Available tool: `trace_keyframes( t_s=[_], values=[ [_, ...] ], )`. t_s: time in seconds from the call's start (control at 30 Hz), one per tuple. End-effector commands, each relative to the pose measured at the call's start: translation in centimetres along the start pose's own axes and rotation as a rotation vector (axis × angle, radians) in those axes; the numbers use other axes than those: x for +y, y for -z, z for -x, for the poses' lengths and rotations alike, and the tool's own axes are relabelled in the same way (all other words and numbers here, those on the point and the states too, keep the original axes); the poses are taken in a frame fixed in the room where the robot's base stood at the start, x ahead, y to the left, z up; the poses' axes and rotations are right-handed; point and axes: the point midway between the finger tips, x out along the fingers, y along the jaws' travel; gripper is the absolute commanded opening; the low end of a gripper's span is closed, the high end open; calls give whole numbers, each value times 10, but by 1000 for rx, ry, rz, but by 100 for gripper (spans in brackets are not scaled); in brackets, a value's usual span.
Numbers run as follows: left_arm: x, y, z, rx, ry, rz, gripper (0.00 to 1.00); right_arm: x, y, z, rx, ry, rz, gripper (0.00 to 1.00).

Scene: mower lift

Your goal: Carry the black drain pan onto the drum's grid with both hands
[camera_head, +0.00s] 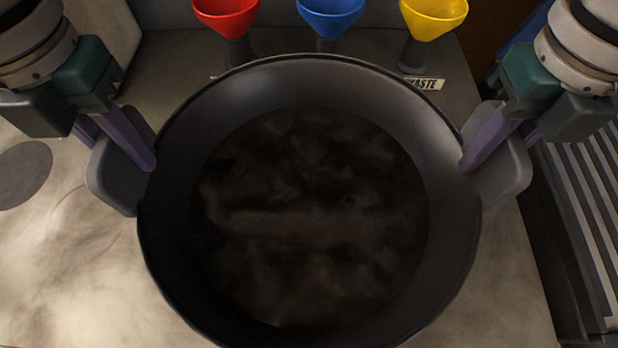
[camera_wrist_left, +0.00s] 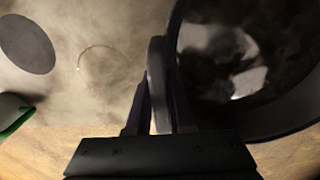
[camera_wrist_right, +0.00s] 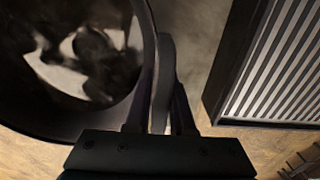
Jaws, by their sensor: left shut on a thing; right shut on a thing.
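The black drain pan (camera_head: 310,75) fills the middle of the head view, with dark liquid in it that reflects the surroundings. My left gripper (camera_head: 140,165) is shut on the pan's left handle, and the left wrist view shows this handle (camera_wrist_left: 157,85) between its fingers. My right gripper (camera_head: 475,165) is shut on the right handle, seen between the fingers in the right wrist view (camera_wrist_right: 164,85). The pan looks about level. The drum's grid (camera_head: 585,200) shows at the right edge as light slats in a dark frame, and also in the right wrist view (camera_wrist_right: 280,60).
Red (camera_head: 226,15), blue (camera_head: 330,15) and yellow (camera_head: 433,18) funnels stand behind the pan. A grey disc (camera_head: 22,172) lies on the stained bench top (camera_head: 60,270) at left. A green-edged object (camera_wrist_left: 15,118) is at far left.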

Motion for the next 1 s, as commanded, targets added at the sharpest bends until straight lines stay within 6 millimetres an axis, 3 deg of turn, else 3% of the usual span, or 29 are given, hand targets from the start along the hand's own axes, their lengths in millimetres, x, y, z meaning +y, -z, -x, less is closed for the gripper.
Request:
trace_keyframes(
  t_s=[0.27, 0.7, 1.0],
  values=[
    [1, -1, 9, -2, -1, 1, 0, -2, 0, 8, -1, 7, -1, 0],
    [1, -1, 50, -1, -2, 1, 0, -2, 0, 49, 0, 8, -1, 0],
    [1, -1, 51, -1, -2, 1, 0, -3, 0, 50, 0, 9, -1, 0]
  ],
)
